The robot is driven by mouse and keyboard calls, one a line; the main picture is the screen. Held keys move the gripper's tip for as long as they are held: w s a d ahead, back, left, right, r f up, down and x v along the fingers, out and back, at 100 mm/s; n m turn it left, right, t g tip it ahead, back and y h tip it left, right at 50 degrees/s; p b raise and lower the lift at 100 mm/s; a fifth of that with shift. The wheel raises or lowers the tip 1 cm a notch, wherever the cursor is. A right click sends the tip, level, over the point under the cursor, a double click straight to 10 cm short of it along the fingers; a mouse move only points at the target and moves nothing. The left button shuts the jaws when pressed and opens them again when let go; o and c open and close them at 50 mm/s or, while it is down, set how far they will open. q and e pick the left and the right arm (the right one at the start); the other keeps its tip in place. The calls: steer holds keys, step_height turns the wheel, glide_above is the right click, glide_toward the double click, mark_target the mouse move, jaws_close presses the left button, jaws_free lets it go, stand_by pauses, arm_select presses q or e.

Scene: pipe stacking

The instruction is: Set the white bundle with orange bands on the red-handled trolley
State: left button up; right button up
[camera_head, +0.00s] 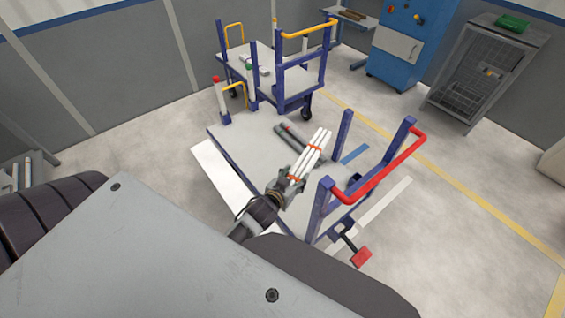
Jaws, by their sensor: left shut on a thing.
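A bundle of white pipes with orange bands (317,149) is held over the red-handled trolley. My left gripper (287,182) is shut on its lower end, and the bundle tilts up and to the right. The red-handled trolley (239,139) has a grey deck, blue posts and a red push bar (380,183) at its right end. I cannot tell whether the bundle touches the deck. A grey pipe bundle (291,138) lies on the deck just left of the white one. My right gripper is not in view.
A second blue trolley with a yellow handle (308,30) stands behind, with pieces on its deck. A blue cabinet (398,47) and a wire-mesh cage (470,82) stand at the back right. The trolley's left deck is mostly bare. Floor to the right is open.

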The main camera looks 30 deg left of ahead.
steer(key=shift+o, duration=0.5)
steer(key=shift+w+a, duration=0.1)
arm_select(q)
steer(key=shift+w+a+f+b, duration=0.2)
steer(key=shift+w+f+b, duration=0.05)
steer(key=shift+f+b, duration=0.15)
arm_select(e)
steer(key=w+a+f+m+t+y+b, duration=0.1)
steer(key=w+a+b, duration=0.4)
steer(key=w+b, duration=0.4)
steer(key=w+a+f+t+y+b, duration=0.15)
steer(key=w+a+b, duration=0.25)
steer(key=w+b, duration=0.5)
arm_select(q)
steer(key=w+a+f+n+g+y+b, duration=0.4)
steer(key=w+a+f+n+y+b, duration=0.2)
steer(key=a+f, duration=0.4)
steer(key=w+a+f+n+g+y+b, duration=0.4)
steer(key=w+a+f+n+y+b, duration=0.2)
steer(key=w+a+f+b, duration=0.3)
steer(key=shift+w+a+f+n+g, duration=0.3)
steer(key=shift+w+a+f+n, duration=0.5)
steer(key=shift+w+a+f, duration=0.2)
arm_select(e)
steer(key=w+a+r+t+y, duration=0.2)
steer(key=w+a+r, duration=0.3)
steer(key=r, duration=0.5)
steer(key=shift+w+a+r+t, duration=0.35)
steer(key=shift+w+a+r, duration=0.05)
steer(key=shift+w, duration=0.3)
